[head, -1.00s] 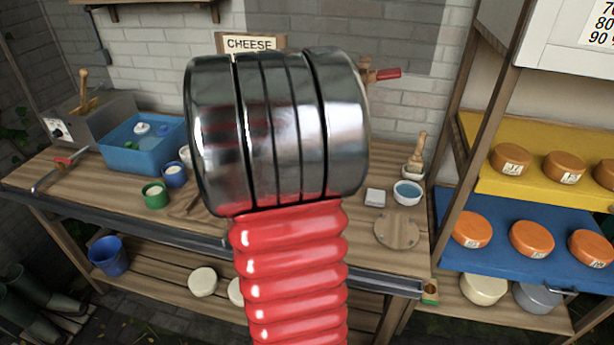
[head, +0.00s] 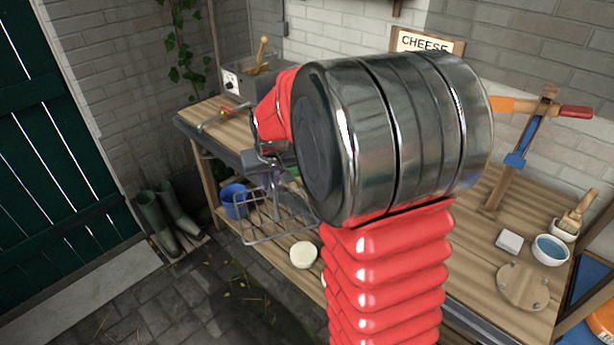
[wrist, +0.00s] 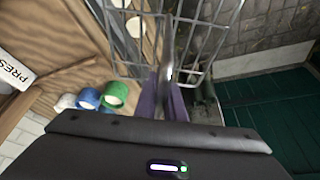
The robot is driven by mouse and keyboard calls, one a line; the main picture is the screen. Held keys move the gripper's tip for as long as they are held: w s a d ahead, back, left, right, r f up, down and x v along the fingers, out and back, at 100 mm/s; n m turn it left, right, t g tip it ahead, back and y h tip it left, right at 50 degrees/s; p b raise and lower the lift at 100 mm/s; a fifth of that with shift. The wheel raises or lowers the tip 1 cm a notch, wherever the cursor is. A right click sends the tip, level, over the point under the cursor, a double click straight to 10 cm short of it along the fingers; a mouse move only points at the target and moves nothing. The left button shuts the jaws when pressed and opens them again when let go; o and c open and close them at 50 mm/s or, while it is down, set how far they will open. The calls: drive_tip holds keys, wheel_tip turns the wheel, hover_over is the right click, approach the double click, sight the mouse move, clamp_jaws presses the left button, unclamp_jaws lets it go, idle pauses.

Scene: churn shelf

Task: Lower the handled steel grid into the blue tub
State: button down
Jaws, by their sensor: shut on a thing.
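The steel wire grid (head: 272,217) hangs from my gripper (head: 268,160) in the head view, in front of the bench and its lower shelf. It shows in the wrist view (wrist: 207,52) at the top, with my gripper (wrist: 164,98) shut on its handle. The purple fingers stand close on either side of the handle. The grid looks clear of the bench.
The bench top (head: 232,120) carries a grey box (head: 250,85) at its far left end. A blue bucket (head: 234,201) and a pale round cheese (head: 304,254) are on the lower shelf. Green boots (head: 165,215) stand by the door. The floor left of the bench is mostly clear.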

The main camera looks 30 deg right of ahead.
drive_tip(key=w+a+n+y, duration=0.1)
drive_tip(key=w+a+n, duration=0.1)
drive_tip(key=a, duration=1.2)
drive_tip(key=shift+a+f+n, duration=0.15)
drive_tip(key=shift+f+n, duration=0.05)
drive_tip(key=shift+n, duration=0.3)
drive_tip(key=shift+s, duration=0.2)
